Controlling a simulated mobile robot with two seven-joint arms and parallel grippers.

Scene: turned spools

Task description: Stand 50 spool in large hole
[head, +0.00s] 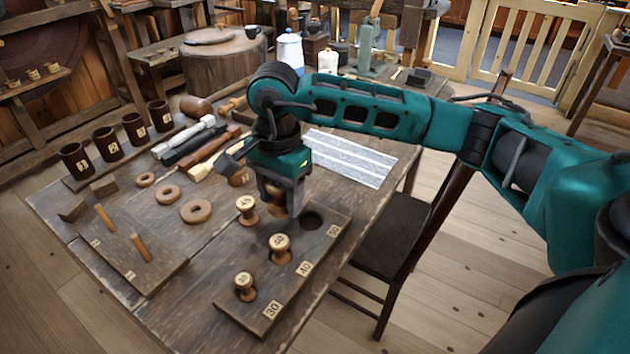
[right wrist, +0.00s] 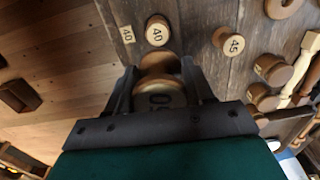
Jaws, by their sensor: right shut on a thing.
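My right gripper (head: 281,207) is shut on the 50 spool, a turned wooden spool whose pale numbered top shows between the fingers in the right wrist view (right wrist: 162,101). The gripper points down and holds the spool just left of the large hole (head: 312,219), a dark, empty round opening by the 50 label (head: 333,231) at the far end of the dark wooden board (head: 232,310). The fingers hide much of the spool, and I cannot tell its height above the board. My left gripper is not in view.
The 40 spool (head: 280,248) and 30 spool (head: 244,286) stand upright on the board. The 45 spool (head: 246,210) stands on the table close left of the gripper. A pegboard (head: 130,255), wooden rings (head: 196,211) and several cups (head: 106,144) are further left.

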